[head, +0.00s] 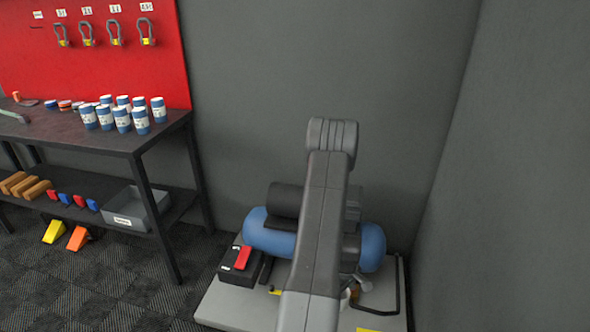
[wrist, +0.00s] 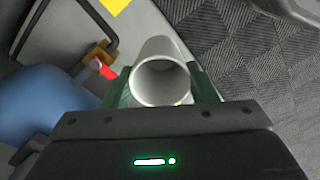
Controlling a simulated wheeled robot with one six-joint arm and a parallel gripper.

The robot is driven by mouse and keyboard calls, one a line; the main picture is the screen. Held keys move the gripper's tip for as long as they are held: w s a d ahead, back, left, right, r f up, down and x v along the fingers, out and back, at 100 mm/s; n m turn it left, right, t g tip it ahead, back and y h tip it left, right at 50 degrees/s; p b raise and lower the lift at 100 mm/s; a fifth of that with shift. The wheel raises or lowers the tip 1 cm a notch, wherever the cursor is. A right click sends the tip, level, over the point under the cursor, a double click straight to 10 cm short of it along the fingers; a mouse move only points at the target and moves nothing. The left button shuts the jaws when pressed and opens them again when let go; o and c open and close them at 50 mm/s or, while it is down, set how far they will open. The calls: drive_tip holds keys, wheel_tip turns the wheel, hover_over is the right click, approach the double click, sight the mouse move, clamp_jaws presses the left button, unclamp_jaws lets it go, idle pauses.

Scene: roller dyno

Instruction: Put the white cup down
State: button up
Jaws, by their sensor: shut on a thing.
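The white cup (wrist: 160,82) is between the two fingers of my gripper (wrist: 162,76) in the wrist view. The gripper is shut on it, and I look into its round open mouth. The cup overlaps the edge of the grey platform (wrist: 48,43), with dark floor to its right. Its far end is hidden, so I cannot tell whether it touches anything. In the head view my arm covers the gripper and most of the area around it.
The platform also shows in the head view (head: 235,309), bearing a blue tank (head: 268,236) and a black box with a red switch (head: 242,258). A brown-and-red fitting (wrist: 98,60) is just left of the cup. A workbench (head: 60,140) with several blue-and-white cans stands left.

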drive_tip(key=w+a+r+m+p, duration=0.1)
drive_tip(key=a+r+p, duration=0.4)
drive_tip(key=r, duration=0.5)
drive_tip(key=w+a+r+m+p, duration=0.2)
drive_tip(key=a+r+m+p, duration=0.2)
drive_tip(key=r, duration=0.6)
drive_tip(key=w+a+r+m+p, duration=0.2)
drive_tip(key=a+r+p, duration=0.4)
drive_tip(key=r, duration=0.4)
drive_tip(key=shift+m, duration=0.7)
drive_tip(key=shift+d, duration=0.15)
